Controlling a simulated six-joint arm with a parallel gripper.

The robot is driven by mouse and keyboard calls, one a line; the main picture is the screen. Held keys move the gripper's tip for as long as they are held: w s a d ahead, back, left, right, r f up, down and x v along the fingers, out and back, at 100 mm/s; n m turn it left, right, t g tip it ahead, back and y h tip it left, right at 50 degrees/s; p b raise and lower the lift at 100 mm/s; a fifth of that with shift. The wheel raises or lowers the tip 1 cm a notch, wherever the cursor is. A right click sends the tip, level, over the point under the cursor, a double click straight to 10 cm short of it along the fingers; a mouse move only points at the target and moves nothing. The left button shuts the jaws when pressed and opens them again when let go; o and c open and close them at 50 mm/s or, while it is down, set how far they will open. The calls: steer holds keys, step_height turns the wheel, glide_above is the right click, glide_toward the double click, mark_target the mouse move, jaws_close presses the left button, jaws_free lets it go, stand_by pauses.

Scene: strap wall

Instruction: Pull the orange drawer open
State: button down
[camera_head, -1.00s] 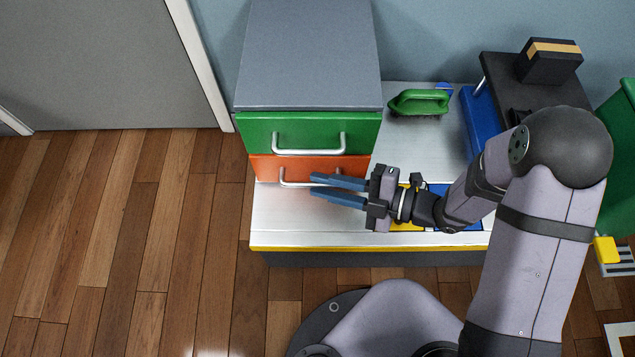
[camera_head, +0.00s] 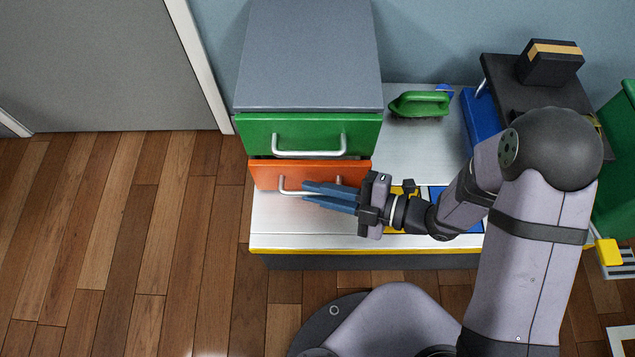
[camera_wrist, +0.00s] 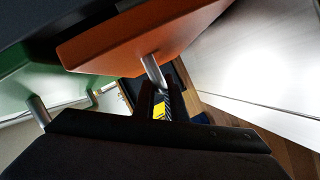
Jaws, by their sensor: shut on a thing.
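The orange drawer (camera_head: 300,175) is the lower drawer of a grey-topped cabinet (camera_head: 308,55), under a green drawer (camera_head: 260,134). Its front stands slightly forward of its earlier place. Its silver handle (camera_head: 283,187) shows at the left end; my fingers cover part of the rest. My gripper (camera_head: 308,192) reaches in from the right and its blue fingers are shut on this handle. In the wrist view the orange drawer front (camera_wrist: 150,40) is tilted across the top, and a silver handle post (camera_wrist: 153,70) runs down to my dark fingers (camera_wrist: 160,102).
The cabinet stands on a white bench top (camera_head: 290,230) with a yellow front edge. A green-handled brush (camera_head: 419,103) lies to the right of the cabinet. A blue item (camera_head: 480,118) and a dark stand (camera_head: 510,85) are farther right. The bench in front of the drawer is clear.

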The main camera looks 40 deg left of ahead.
steer(key=shift+s+d, duration=1.05)
steer(key=shift+d, duration=0.05)
steer(key=c, duration=2.1)
jaws_free()
steer(key=p+v, duration=0.2)
steer(key=v, duration=0.4)
steer(key=shift+p, duration=0.35)
steer(key=shift+w+d+r, duration=0.1)
steer(key=shift+w+d, duration=0.15)
steer(key=shift+d, duration=0.3)
